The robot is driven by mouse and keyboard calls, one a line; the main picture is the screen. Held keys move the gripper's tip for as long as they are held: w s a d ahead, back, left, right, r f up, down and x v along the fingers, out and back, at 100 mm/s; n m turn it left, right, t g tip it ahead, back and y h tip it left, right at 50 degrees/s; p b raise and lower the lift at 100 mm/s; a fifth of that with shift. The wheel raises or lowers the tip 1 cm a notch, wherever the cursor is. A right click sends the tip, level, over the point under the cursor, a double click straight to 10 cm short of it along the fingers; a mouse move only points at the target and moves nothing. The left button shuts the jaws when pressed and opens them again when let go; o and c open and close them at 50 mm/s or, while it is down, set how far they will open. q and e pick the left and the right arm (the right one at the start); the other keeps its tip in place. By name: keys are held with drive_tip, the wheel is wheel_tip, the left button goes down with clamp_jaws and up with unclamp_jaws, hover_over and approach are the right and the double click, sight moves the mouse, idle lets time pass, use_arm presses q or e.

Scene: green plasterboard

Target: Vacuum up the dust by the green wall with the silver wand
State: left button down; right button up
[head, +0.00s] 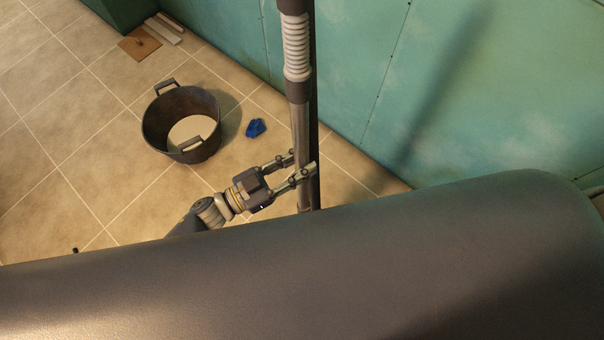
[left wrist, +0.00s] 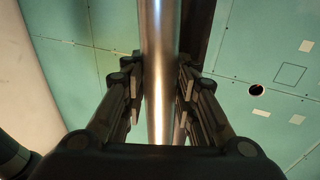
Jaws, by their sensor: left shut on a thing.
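The silver wand (head: 301,130) stands near upright in the head view, with a pale ribbed hose (head: 296,50) at its upper part. My left gripper (head: 305,165) has its fingers on either side of the wand and is shut on it. In the left wrist view the shiny wand (left wrist: 158,65) runs between the two fingers (left wrist: 160,85). The green wall (head: 490,110) is behind and to the right. The wand's lower end is hidden behind a large dark shape in front. I see no dust clearly. My right gripper is not in view.
A black tub (head: 155,124) with two handles stands on the tiled floor (head: 110,170), left of the wand. A blue crumpled thing (head: 255,128) lies between them. A brown board (head: 139,44) and pale strips (head: 165,28) lie at the back. Floor left of the tub is mostly clear.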

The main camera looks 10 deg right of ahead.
use_arm(q)
drive_tip(key=w+b, duration=0.4)
drive_tip(key=w, duration=0.7)
drive_tip(key=shift+w+d+r, duration=0.15)
drive_tip(key=shift+w+d, duration=0.25)
drive_tip(key=shift+d, duration=0.05)
drive_tip(key=shift+s, duration=0.1)
drive_tip(key=s+a+p, duration=0.2)
drive_tip(key=s+p, duration=0.7)
drive_tip(key=s, duration=2.1)
drive_tip(key=shift+s, duration=0.1)
